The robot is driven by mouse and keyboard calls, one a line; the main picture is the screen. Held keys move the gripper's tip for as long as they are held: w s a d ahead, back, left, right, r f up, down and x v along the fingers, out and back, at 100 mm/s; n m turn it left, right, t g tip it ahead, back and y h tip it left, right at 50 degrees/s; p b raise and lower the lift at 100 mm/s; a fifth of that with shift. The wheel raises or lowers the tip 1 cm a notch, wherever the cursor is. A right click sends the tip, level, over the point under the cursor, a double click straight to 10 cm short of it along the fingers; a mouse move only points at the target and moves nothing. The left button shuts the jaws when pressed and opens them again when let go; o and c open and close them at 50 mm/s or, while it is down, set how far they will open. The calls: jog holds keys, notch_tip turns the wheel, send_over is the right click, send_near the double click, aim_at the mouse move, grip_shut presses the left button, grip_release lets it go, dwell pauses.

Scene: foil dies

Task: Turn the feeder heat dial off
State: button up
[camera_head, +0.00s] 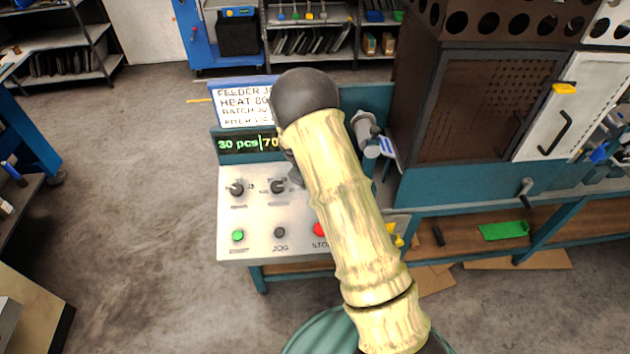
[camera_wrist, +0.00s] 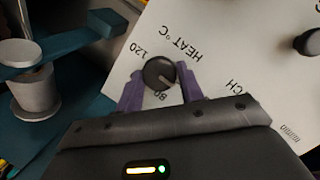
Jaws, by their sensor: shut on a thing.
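The heat dial (camera_wrist: 159,72) is a round black knob on a pale panel, beside the printed words HEAT °C, with 80 and 120 marked around it. A light pointer line shows on the knob's lower part, on the side of the 80 mark. My gripper (camera_wrist: 160,86) has its two purple fingers shut on the knob from both sides. In the head view my arm covers the heat dial and the gripper. The control panel (camera_head: 262,215) stands below the arm.
Two other black dials, a left one (camera_head: 237,188) and a middle one (camera_head: 277,187), sit on the panel. Below are a green button (camera_head: 238,235), a JOG button (camera_head: 280,232) and a red stop button (camera_head: 319,230). A display (camera_head: 245,143) stands above. A brown cabinet (camera_head: 480,110) rises at right.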

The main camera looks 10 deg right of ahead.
jog(key=o, duration=1)
jog(key=shift+r, duration=0.1)
jog(key=b+v, duration=0.3)
jog(key=v, duration=1.4)
jog(key=shift+r, duration=0.15)
jog(key=s+d+m+y, duration=0.1)
jog(key=s+d+m, duration=0.1)
jog(key=s, duration=0.6)
jog(key=s+d+f+m+y, duration=0.1)
jog(key=s+m, duration=0.2)
jog(key=s, duration=0.4)
jog(key=s+d+f+m+t+y, duration=0.1)
jog(key=s+d+m, duration=0.1)
jog(key=s, duration=0.6)
jog(key=shift+s+d+f+m, duration=0.15)
jog(key=shift+s+d+m, duration=0.15)
jog(key=shift+s, duration=0.05)
